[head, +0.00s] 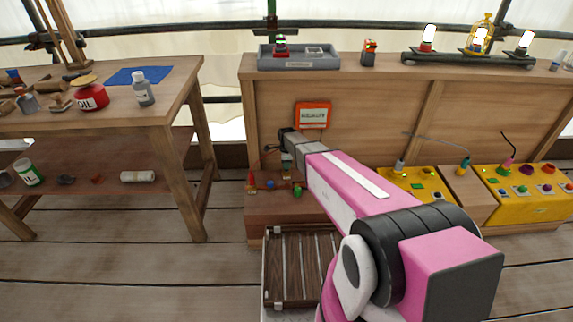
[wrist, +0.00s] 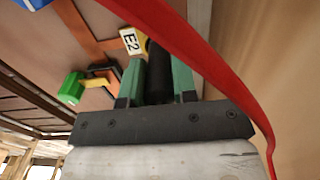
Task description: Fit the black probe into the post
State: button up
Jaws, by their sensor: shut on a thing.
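My gripper (wrist: 158,70) has two green fingers, closed on a dark cylindrical thing, which looks like the black probe (wrist: 157,84). It sits between the fingers and its far end is hard to make out. A pale tag marked E2 (wrist: 131,41) is just beyond the left finger. In the head view, my gripper (head: 286,160) is small and partly hidden by my arm, above the low wooden bench at centre. I cannot pick out the post for certain in either view.
A red band (wrist: 225,75) curves close past the fingers. A green cylinder (wrist: 72,88) lies to the left. The low bench (head: 262,210) bears small coloured things, including a red cone (head: 252,181) and a blue ball (head: 271,184). Yellow panels (head: 415,185) stand right.

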jog(key=shift+f, duration=0.1)
jog(key=o, duration=0.9)
jog(key=shift+o, duration=0.2)
notch_tip(320, 180, up, 12)
jog(key=shift+s+r, duration=0.1)
jog(key=s+d+r+n, duration=0.2)
jog(key=s+d+n, duration=0.3)
jog(key=s, duration=0.4)
jog(key=s+d+r+n, duration=0.3)
jog(key=s+d+n, duration=0.2)
jog(key=s+n, duration=0.2)
jog(key=s+d+r+n, duration=0.2)
jog(key=s+d+n, duration=0.3)
jog(key=s, duration=0.6)
jog(key=shift+s+d+r+n, duration=0.15)
jog(key=shift+s+r+n, duration=0.2)
jog(key=shift+n, duration=0.15)
